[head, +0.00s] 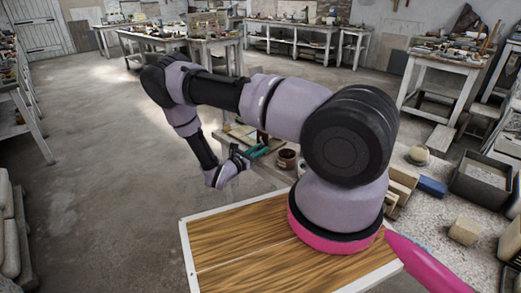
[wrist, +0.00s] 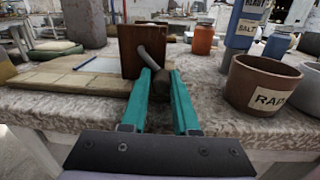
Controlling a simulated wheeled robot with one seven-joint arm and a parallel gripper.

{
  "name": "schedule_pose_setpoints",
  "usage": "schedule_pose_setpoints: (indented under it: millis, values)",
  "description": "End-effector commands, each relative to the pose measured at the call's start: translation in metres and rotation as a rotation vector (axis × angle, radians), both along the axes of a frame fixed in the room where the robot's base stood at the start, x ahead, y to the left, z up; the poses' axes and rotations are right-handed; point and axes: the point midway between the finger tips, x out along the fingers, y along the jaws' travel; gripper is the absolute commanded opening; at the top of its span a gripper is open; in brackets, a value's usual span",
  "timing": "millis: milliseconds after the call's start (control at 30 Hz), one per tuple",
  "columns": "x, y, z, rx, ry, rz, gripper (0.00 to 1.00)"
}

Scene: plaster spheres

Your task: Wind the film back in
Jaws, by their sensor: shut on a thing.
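A brown wooden box (wrist: 130,62) stands on the worktop in the wrist view, with a grey metal crank arm (wrist: 149,57) on its near face. A dark knob (wrist: 160,90) at the crank's end sits between the teal fingers of my gripper (wrist: 162,76), which is shut on it. The crank slants down to the right from the box. In the head view my gripper (head: 257,152) reaches the bench edge, and the box (head: 262,137) is small and partly hidden behind it. I cannot make out any film.
A brown pot (wrist: 262,84) stands close to the right of my gripper. Behind are a blue container (wrist: 243,25) and an orange jar (wrist: 203,41). Beige slabs (wrist: 72,86) lie left of the box. The floor (head: 110,170) left of the bench is clear.

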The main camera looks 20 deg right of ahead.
Motion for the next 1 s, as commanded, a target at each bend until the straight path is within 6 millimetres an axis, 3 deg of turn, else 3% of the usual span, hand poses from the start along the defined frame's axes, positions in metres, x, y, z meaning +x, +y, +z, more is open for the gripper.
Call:
schedule_pose_setpoints:
  millis: [167,200,233,667,1000]
  values:
    - [-0.001,0.000,0.001,-0.002,-0.003,-0.003,0.00]
    - [-0.001,0.000,0.001,-0.002,-0.003,-0.003,0.44]
    - [-0.001,0.000,0.001,-0.002,-0.002,-0.003,0.55]
    - [-0.003,0.007,0.000,-0.002,0.001,0.001,0.56]
    - [-0.031,0.065,-0.001,-0.001,0.002,0.003,0.56]
